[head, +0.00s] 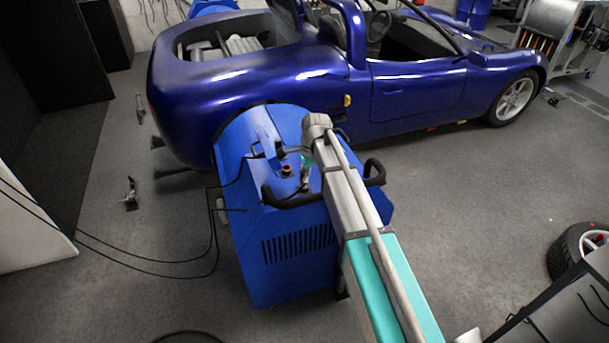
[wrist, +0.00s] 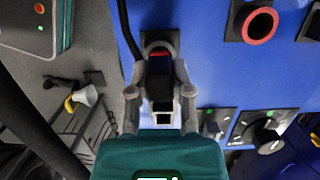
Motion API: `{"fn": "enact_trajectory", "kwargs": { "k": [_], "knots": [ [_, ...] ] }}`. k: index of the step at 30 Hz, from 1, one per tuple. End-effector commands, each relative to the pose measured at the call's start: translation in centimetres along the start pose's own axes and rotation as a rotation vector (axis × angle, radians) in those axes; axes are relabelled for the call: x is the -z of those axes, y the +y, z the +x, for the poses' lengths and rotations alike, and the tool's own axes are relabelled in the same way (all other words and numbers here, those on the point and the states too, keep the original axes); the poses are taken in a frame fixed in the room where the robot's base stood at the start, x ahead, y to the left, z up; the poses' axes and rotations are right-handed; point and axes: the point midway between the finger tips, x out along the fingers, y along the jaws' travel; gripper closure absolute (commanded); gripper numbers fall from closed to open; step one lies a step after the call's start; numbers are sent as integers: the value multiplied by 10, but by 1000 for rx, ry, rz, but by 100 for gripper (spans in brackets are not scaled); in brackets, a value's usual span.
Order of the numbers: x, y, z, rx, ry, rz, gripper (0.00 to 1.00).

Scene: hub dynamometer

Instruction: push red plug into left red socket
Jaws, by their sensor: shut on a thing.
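My gripper (wrist: 160,92) is shut on a dark plug (wrist: 159,68) in the middle of the wrist view, one finger on each side. A black cable runs up and left from beside the plug. A red rim (wrist: 158,50) shows at the plug's far end, in front of a black square plate on the blue panel; it appears to be the left red socket. The plug hides most of it, so I cannot tell how deep the plug sits. Another red socket (wrist: 262,25) is open and empty to the right. In the head view my gripper (head: 305,168) is over the blue machine.
The blue dynamometer cabinet (head: 295,255) stands against the blue car (head: 250,85). Black handles (head: 292,200) stick out from its top edge. Rotary switches (wrist: 265,130) lie below the sockets. Loose black cables (head: 150,262) hang left of the cabinet.

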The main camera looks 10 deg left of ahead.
Motion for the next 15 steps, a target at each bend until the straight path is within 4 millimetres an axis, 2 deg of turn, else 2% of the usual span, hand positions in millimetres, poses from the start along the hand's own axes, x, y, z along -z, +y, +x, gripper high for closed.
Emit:
{"fn": "enact_trajectory", "kwargs": {
  "k": [15],
  "knots": [
    [-3, 0, -16, 0, 0, 0, 100]
  ]
}}
